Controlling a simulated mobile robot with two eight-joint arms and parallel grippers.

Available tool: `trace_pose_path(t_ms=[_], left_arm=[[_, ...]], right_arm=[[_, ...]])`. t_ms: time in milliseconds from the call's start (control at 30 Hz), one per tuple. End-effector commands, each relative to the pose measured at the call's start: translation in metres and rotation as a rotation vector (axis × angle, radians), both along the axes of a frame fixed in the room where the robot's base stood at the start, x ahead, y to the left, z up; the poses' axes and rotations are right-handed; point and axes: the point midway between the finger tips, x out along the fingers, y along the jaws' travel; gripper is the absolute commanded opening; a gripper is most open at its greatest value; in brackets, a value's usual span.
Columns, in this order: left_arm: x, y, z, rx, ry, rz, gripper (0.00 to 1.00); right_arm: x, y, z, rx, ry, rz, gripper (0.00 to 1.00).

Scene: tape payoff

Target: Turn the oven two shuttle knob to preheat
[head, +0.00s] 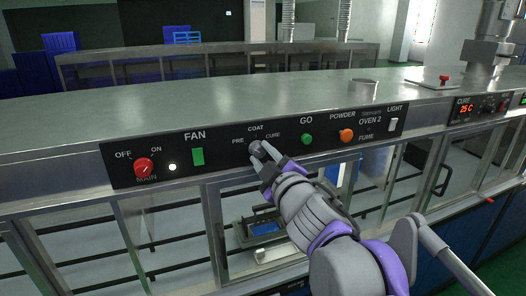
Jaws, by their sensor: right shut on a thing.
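My right gripper (262,156) reaches up from the lower right and is shut on the knob. Its fingers cover the knob's lower part, and I cannot tell which label the knob points to. My left gripper is not in view.
On the same panel are a red MAIN knob (144,167), a green FAN switch (197,156), a green GO button (307,139), an orange POWDER knob (346,135) and a white LIGHT switch (393,125). Glass doors and a steel frame lie below.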

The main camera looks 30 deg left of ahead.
Motion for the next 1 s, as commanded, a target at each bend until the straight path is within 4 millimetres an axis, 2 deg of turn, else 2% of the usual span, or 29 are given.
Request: trace_pose_path(t_ms=[400, 900, 933, 1000], left_arm=[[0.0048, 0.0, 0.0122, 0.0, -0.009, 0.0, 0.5], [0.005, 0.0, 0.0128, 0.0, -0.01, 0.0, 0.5], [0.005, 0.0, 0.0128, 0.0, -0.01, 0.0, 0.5], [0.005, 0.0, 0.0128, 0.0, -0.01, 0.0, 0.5]], right_arm=[[0.0006, -0.0005, 0.0006, -0.11, -0.129, -0.001, 0.0], [0.0004, -0.0005, 0.0, -0.123, -0.143, -0.001, 0.0], [0.0004, -0.0005, 0.0, -0.123, -0.143, -0.001, 0.39], [0.0004, -0.0004, 0.0001, -0.122, -0.142, -0.001, 0.52]])
